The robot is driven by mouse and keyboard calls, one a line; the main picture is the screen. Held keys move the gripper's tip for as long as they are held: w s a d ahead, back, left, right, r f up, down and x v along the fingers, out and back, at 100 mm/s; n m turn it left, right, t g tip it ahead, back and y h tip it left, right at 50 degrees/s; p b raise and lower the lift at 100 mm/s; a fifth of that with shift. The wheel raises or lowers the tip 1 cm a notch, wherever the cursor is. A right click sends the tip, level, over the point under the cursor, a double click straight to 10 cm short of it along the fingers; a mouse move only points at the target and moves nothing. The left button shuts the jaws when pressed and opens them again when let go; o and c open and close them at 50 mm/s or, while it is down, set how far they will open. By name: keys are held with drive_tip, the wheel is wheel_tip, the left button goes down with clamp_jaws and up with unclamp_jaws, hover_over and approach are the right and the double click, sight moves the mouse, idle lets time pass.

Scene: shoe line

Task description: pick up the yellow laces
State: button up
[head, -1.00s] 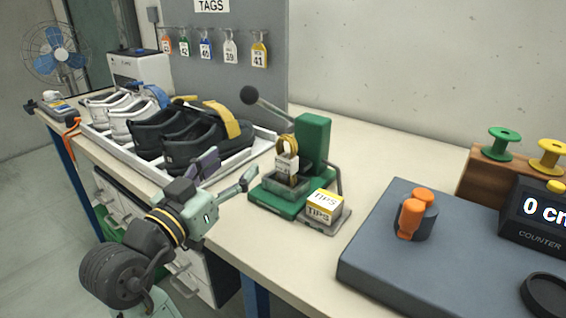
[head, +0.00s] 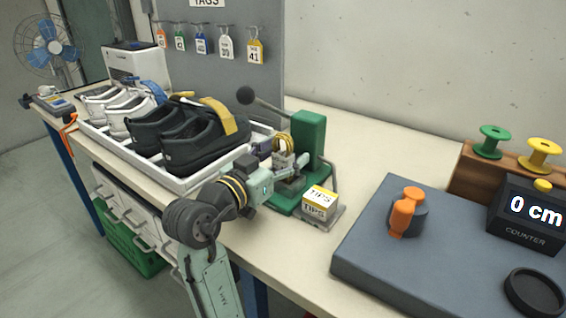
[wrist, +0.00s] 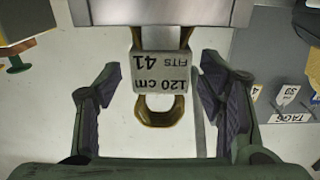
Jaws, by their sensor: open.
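The yellow laces (head: 283,143) are a looped golden bundle standing at the green hand press. In the wrist view the lace loop (wrist: 160,121) carries a pale tag reading "120 cm FITS 41" and lies between my fingers, with space on both sides. My gripper (head: 283,159) is open around the bundle, not closed on it; its two dark-padded fingers also show in the wrist view (wrist: 160,78). The lower part of the bundle is partly hidden by my gripper in the head view.
The green press (head: 311,140) with its black-knobbed lever stands close behind my gripper. A TIPS box (head: 319,203) sits just right of it. A white shoe tray (head: 189,182) holds white and black shoes at left. A blue-grey platform (head: 370,245) lies at right.

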drive_tip(key=shift+w, duration=0.1)
drive_tip(key=c, duration=1.2)
drive_tip(key=shift+o, duration=0.2)
drive_tip(key=shift+r, duration=0.15)
